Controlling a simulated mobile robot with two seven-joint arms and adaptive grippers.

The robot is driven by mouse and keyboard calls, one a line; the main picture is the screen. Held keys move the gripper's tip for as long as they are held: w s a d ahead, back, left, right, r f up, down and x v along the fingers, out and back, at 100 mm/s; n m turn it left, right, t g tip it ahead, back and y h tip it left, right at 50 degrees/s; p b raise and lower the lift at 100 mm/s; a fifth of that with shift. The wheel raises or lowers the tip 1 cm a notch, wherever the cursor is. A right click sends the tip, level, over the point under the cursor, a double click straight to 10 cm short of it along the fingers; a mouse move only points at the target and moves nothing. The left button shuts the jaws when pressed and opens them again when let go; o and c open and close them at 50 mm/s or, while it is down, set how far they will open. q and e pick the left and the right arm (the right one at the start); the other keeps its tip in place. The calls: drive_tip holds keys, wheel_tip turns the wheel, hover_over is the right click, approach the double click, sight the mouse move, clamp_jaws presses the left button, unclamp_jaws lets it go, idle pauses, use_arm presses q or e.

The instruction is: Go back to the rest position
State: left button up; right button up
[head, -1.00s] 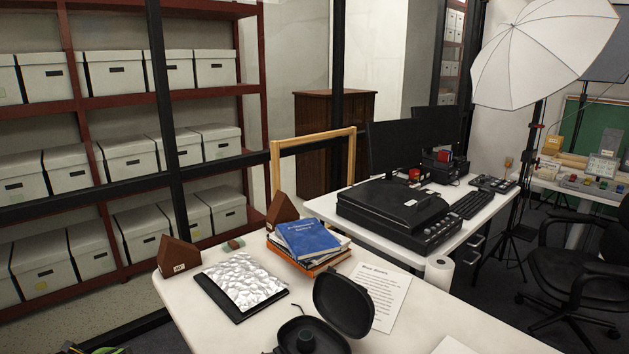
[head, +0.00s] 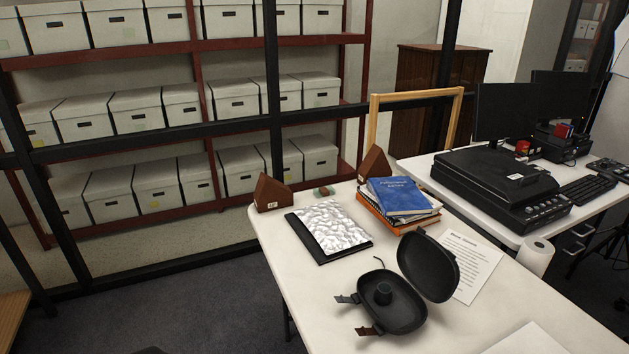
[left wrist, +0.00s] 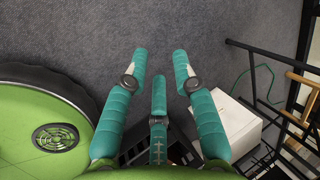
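My left gripper (left wrist: 160,60) shows in the left wrist view, with teal padded fingers spread apart and nothing between them. Grey carpet lies beyond its fingertips. Neither gripper shows in the head view, and my right gripper is in no current view. An open black case (head: 389,302) lies on the white table (head: 330,278) in the head view, with its lid raised to the right. No gripper is near it there.
Books (head: 398,197), a foil-like silver sheet (head: 328,227) on a black folder, and a printed page (head: 466,266) lie on the table. Shelves with archival boxes (head: 138,111) stand behind a black frame. Open carpet (head: 215,305) lies left of the table. A white box (left wrist: 232,125) stands right of the left gripper.

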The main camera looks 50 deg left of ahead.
use_arm(q)
drive_tip(key=s+d+f+n+h, duration=0.1)
drive_tip(key=d+f, duration=0.3)
drive_tip(key=d, duration=1.2)
drive_tip(key=s+d+f+n+h, duration=0.1)
drive_tip(key=d+f+h, duration=0.3)
drive_tip(key=d, duration=1.3)
drive_tip(key=shift+s+d, duration=0.2)
drive_tip(key=shift+d, duration=0.1)
